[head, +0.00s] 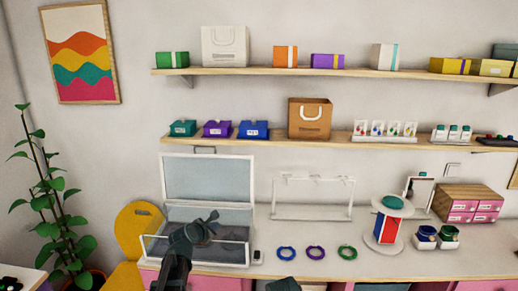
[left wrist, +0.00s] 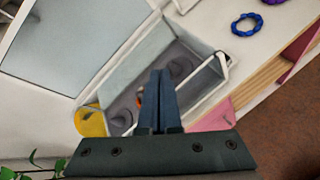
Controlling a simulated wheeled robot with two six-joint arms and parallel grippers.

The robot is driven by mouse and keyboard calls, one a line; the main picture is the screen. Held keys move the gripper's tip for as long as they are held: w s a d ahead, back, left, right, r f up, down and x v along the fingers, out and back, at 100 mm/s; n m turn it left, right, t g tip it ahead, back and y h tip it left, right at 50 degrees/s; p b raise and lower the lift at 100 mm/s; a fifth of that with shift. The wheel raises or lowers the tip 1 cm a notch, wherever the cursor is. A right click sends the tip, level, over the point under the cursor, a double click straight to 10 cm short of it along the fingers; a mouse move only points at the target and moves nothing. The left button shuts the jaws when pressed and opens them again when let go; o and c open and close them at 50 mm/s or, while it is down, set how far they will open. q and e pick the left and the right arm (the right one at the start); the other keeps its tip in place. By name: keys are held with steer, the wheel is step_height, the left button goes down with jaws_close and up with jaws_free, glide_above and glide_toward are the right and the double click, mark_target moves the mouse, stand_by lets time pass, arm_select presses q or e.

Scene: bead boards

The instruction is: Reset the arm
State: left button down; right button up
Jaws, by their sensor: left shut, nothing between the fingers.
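My left gripper (head: 204,228) is over the open display case (head: 158,252), near the middle of its tray. In the left wrist view its two fingers (left wrist: 158,85) are together with nothing between them. The case also shows in the left wrist view (left wrist: 120,85), with grey compartments under and beside the fingers. Its clear lid (head: 208,180) stands raised at the back. My right gripper is not clearly seen in either view.
Blue (head: 286,253), purple (head: 316,253) and green (head: 347,252) bead bracelets lie right of the case. Behind them stands a white rack (head: 312,217). A round display stand (head: 388,222) is further right. A yellow chair (head: 130,225) is at the left.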

arm_select(q)
steer(key=s+d+f+m+g+b, duration=0.1)
steer(key=s+d+f+m+g, duration=0.2)
steer(key=s+d+f+m, duration=0.4)
steer(key=s+d+f+m+g+b, duration=0.1)
steer(key=s+d+f+m+g, duration=0.4)
steer(key=s+m, duration=0.45)
steer(key=s+f+m+g+y+b, duration=0.1)
steer(key=s+m+g+y, duration=0.1)
steer(key=s+m, duration=0.5)
steer(key=s+f+m+g+y, duration=0.2)
steer(key=s+m, duration=0.5)
steer(key=s, duration=0.5)
steer(key=shift+s+d+f+b, duration=0.25)
steer(key=shift+s+d+b, duration=0.1)
steer(key=shift+s+b, duration=0.05)
